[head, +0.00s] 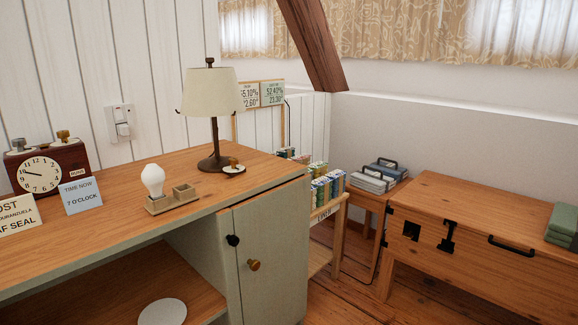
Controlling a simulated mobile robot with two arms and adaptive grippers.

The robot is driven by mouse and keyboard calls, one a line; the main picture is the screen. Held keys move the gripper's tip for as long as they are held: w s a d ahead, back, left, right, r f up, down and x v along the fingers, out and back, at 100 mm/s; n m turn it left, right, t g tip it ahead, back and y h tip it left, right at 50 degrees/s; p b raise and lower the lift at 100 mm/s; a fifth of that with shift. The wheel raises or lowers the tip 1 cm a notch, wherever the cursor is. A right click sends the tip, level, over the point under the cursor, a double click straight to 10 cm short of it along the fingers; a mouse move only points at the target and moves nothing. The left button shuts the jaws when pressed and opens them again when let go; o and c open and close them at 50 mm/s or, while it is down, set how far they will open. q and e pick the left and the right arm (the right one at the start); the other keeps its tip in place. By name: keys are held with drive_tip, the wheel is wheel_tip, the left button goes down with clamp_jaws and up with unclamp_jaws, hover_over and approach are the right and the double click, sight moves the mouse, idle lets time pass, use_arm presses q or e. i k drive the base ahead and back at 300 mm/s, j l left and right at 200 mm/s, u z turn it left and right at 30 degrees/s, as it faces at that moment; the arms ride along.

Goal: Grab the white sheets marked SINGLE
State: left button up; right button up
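No label reading SINGLE can be made out in the head view. A whitish folded bundle (371,182) with a dark handle lies on a small wooden stand (376,203) between the shelf and the chest. It may be sheets, but any marking is too small to read. A blue-grey bundle (388,168), also with a dark handle, lies just behind it and to its right. Neither of my grippers shows in this view.
A desk (130,215) with a lamp (212,100), bulb (153,179) and clock (43,175) fills the left. A small shelf (322,225) holds several cartons. A wooden chest (470,235) carries green folded cloth (563,222). A slanted beam (313,45) hangs above. Some floor (440,305) is clear.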

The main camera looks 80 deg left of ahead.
sight(377, 183)
drive_tip(key=i+j+u, duration=0.15)
drive_tip(key=u, duration=0.3)
drive_tip(key=i+u, duration=0.25)
drive_tip(key=u, duration=0.15)
drive_tip(key=i+u, duration=0.25)
drive_tip(key=u, duration=0.2)
drive_tip(key=i+l+u, duration=0.1)
drive_tip(key=u, duration=0.35)
drive_tip(key=i+l+u, duration=0.2)
drive_tip(key=u, duration=0.25)
drive_tip(key=i+l+u, duration=0.2)
drive_tip(key=i+l, duration=0.65)
drive_tip(key=i+l+u, duration=0.2)
drive_tip(key=i+l, duration=0.7)
drive_tip(key=k+l, duration=0.05)
drive_tip(key=l, duration=0.05)
